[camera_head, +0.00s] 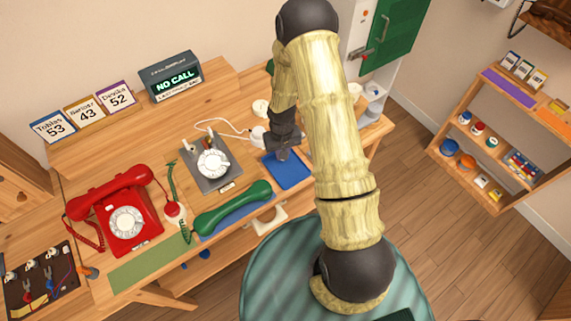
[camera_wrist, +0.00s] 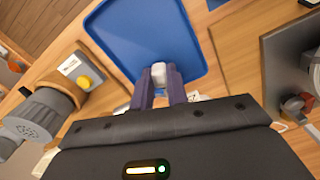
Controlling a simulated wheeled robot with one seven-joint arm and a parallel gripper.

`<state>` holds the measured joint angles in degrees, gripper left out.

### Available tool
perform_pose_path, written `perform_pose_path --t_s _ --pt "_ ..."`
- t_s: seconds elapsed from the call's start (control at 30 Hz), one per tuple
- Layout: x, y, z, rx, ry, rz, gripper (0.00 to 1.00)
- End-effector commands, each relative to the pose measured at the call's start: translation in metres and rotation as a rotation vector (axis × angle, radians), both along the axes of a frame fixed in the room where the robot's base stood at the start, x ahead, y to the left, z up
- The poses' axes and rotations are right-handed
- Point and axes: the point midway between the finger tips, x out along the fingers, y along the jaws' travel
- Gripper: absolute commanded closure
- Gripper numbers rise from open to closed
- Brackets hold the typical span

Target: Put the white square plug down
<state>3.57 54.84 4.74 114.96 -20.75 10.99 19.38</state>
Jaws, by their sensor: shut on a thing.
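The white square plug (camera_wrist: 158,72) shows in the wrist view as a small pale block between my fingertips. My gripper (camera_wrist: 159,80) is shut on it. The plug is over the blue tray (camera_wrist: 125,35); I cannot tell whether it touches the tray. In the head view my gripper (camera_head: 283,154) points down at the left back part of the blue tray (camera_head: 291,178), and the plug is hidden there.
A grey plate with a white dial (camera_head: 213,163) lies left of the tray, with a white cord (camera_head: 225,123) behind it. A green handset (camera_head: 233,207) lies in front. A red phone (camera_head: 127,220) stands at left. The tray's front part is clear.

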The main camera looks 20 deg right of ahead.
Motion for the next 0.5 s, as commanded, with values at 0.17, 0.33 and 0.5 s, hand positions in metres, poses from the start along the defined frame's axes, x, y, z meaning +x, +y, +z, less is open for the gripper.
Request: perform_pose_path --t_s 0.17,0.33,0.5 --pt "0.001 0.000 0.002 0.003 -0.001 0.009 1.00" --pt "0.005 0.003 0.020 0.014 -0.005 0.081 1.00" --pt "0.005 0.000 0.052 0.014 -0.006 0.201 1.00"
